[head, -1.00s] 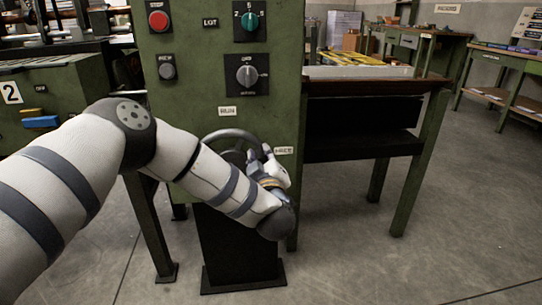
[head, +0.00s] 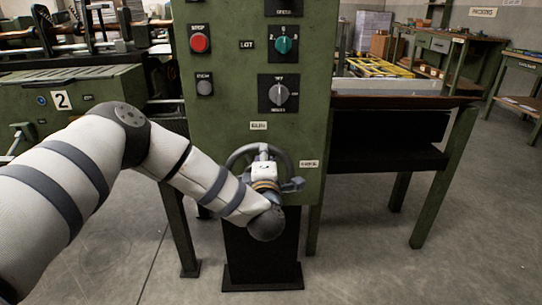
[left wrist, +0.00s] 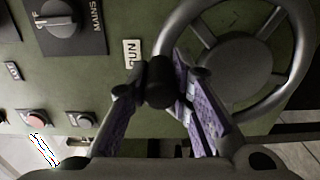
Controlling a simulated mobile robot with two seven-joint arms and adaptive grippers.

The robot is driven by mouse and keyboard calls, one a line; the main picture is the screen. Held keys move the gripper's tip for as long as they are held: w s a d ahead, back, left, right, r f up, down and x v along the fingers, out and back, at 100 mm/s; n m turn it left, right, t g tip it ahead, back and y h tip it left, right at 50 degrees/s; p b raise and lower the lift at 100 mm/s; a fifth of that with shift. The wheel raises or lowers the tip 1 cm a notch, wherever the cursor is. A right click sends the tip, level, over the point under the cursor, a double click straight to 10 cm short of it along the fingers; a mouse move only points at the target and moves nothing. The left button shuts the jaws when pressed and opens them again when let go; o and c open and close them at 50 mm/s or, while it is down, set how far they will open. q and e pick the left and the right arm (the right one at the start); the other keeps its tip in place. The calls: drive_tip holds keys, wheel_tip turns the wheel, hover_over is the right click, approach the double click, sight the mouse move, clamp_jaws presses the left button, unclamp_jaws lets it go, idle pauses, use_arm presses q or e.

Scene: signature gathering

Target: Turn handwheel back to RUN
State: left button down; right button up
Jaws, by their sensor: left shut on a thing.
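The grey handwheel (head: 238,156) is on the front of the green machine panel, low down, above a black pedestal. It shows large in the left wrist view (left wrist: 237,62), with spokes and a round hub. My left gripper (head: 263,152) is at the upper part of the wheel, below the RUN label (head: 259,126). In the left wrist view its fingers (left wrist: 160,78) are shut around the dark handle knob (left wrist: 158,88) at the wheel's rim. The RUN label (left wrist: 132,53) is beside the knob there. A second label (head: 309,164), too small to read, is right of the wheel. My right gripper is out of view.
Above the wheel the panel carries a red stop button (head: 200,43), a green selector (head: 286,44) and a grey rotary switch (head: 279,95). A dark-topped table (head: 400,101) stands right of the panel. The floor (head: 365,260) in front is clear.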

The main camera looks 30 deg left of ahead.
use_arm(q)
drive_tip(key=shift+s+a+r+n, duration=0.1)
drive_tip(key=shift+a+r+n, duration=0.05)
drive_tip(key=shift+a+n, duration=0.15)
drive_tip(key=shift+s+a+p, duration=0.3)
drive_tip(key=shift+a, duration=0.15)
drive_tip(key=c, duration=1.4)
unclamp_jaws()
drive_tip(key=shift+s, duration=0.1)
drive_tip(key=v, duration=1.2)
